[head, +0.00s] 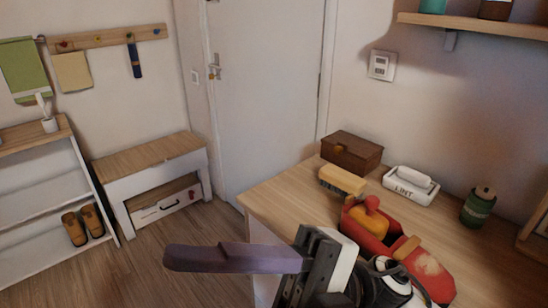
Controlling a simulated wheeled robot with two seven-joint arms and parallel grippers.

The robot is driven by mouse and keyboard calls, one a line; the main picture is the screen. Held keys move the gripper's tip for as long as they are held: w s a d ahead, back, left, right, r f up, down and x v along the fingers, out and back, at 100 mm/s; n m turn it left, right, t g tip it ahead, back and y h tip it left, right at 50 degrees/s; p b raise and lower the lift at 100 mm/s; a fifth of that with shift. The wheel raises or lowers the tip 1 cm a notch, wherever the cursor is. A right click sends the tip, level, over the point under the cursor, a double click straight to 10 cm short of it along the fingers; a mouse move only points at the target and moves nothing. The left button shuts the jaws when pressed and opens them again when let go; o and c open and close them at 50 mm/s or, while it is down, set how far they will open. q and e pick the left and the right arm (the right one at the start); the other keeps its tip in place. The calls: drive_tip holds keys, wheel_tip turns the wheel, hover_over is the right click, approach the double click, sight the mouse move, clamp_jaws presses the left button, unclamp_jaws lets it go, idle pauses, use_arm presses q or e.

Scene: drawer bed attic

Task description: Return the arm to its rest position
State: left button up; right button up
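My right gripper (172,257) reaches in from the bottom right, in front of the wooden counter (277,194). Its long dark purple fingers point left, over the floor and just past the counter's front edge. The fingers lie together as one bar from the middle of the black rail, so the gripper looks shut. Nothing shows between or beyond the fingertips. My arm hides part of the counter front and comes close to the red object on top. My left gripper and arm are not in view.
The counter holds a red holder with an orange knob (371,222), a yellow brush (341,181), a brown box (351,153), a white LINT tray (410,188) and a green jar (478,206). A bench (150,160) and shoe rack (40,212) stand left. The floor between is clear.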

drive_tip(key=w+d+f+m+t, duration=0.2)
drive_tip(key=w+m+t, duration=0.3)
drive_tip(key=m+t, duration=0.45)
drive_tip(key=w+d+f+m+t, duration=0.25)
drive_tip(key=w+m+t, duration=0.45)
drive_tip(key=t, duration=0.4)
drive_tip(key=w+d+f+m+t+h+b, duration=0.1)
drive_tip(key=w+d+f+m+t+h, duration=0.2)
drive_tip(key=f+m+h, duration=0.4)
drive_tip(key=w+d+f+m+t+h+b, duration=0.1)
drive_tip(key=w+d+f+m+t+h, duration=0.25)
drive_tip(key=f, duration=0.65)
drive_tip(key=s+d+f+m+g+h, duration=0.2)
drive_tip(key=s+d+f+m+h, duration=0.1)
drive_tip(key=f, duration=0.5)
drive_tip(key=s+d+f+m+g+h, duration=0.2)
drive_tip(key=d+f+g+h, duration=0.1)
drive_tip(key=f, duration=0.6)
drive_tip(key=s+d+f+m+g+h, duration=0.1)
drive_tip(key=s+d+f+g, duration=0.1)
drive_tip(key=s+f, duration=0.3)
drive_tip(key=s+d+f+m+g+h+b, duration=0.1)
drive_tip(key=s+d+f+g, duration=0.1)
drive_tip(key=s+f, duration=0.4)
wheel_tip(320, 180, down, 3)
drive_tip(key=shift+s+d+r+g+h, duration=0.1)
drive_tip(key=shift+s+d+g+h, duration=0.2)
drive_tip(key=shift+d+g+h, duration=0.15)
